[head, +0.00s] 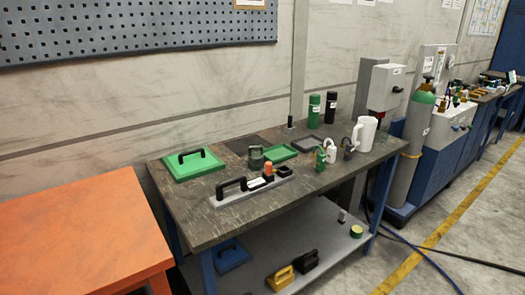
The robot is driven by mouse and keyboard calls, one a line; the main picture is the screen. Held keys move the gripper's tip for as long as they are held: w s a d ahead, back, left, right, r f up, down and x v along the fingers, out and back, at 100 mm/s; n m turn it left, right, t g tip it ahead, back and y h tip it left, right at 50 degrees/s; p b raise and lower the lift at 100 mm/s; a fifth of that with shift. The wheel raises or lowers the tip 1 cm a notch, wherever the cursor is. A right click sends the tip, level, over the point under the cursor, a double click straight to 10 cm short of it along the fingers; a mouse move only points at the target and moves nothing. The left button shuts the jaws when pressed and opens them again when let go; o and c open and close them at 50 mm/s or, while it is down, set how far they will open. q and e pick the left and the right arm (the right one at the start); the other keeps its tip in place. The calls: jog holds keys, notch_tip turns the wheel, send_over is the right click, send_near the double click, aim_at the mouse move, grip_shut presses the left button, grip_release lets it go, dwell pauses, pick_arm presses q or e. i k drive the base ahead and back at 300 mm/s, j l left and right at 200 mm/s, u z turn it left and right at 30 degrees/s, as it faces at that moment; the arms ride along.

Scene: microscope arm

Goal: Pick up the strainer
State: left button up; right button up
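I cannot make out a strainer for certain in the head view. The dark worktable (225,233) holds several small items. A green plate with a black handle (210,170) lies at its left end. A long grey plate with a black handle (228,198) lies near the front edge. A green tray (280,153) lies behind it, beside a dark green rounded object (256,158). Neither of my grippers is in view.
An orange table (80,235) stands at the left. The lower shelf (318,237) holds yellow, black and blue handled items. A grey gas cylinder (413,150) stands to the right. Hoses lie on the floor near a yellow line. A pegboard (130,30) hangs on the wall.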

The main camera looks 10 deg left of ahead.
aim_at(255, 159)
jog(key=i+l+u, duration=0.15)
jog(key=i+l, duration=0.65)
jog(key=i+l+u, duration=0.2)
jog(key=i+l, duration=0.55)
jog(key=l, duration=0.1)
